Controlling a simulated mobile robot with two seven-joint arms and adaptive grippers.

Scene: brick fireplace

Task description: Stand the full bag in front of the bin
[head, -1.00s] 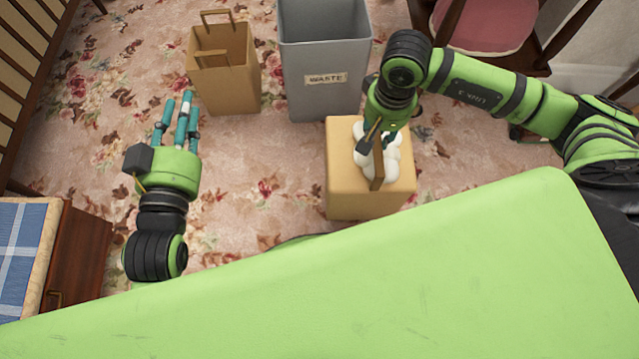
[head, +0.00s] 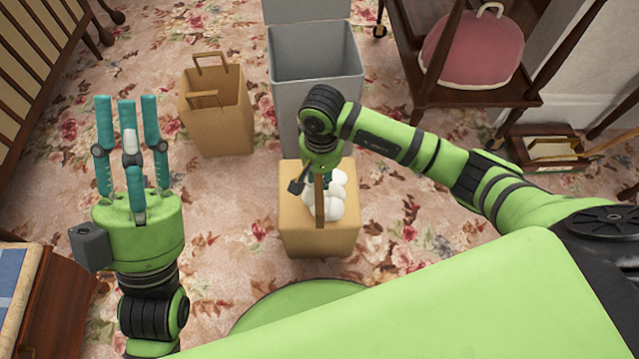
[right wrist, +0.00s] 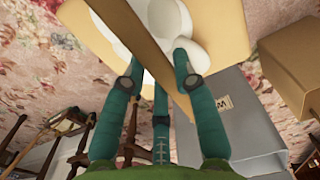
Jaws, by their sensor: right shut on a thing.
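The full bag (head: 318,240) is a tan paper bag with white rounded lumps at its top. In the head view it is at the centre, upright, on the near side of the grey bin (head: 316,65) and overlapping its lower front in the picture. My right gripper (head: 320,182) is above the bag, shut on its flat brown handle. The handle (right wrist: 140,40) runs between the teal fingers in the right wrist view. I cannot tell whether the bag's base touches the floor. My left gripper (head: 128,105) is open and empty at the left, fingers pointing away.
An empty tan paper bag (head: 218,115) with handles stands left of the bin. A wooden chair with a pink cushion (head: 472,48) is at the back right. A wooden cabinet (head: 60,310) is at the lower left. Flowered carpet (head: 225,200) lies free between my left gripper and the full bag.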

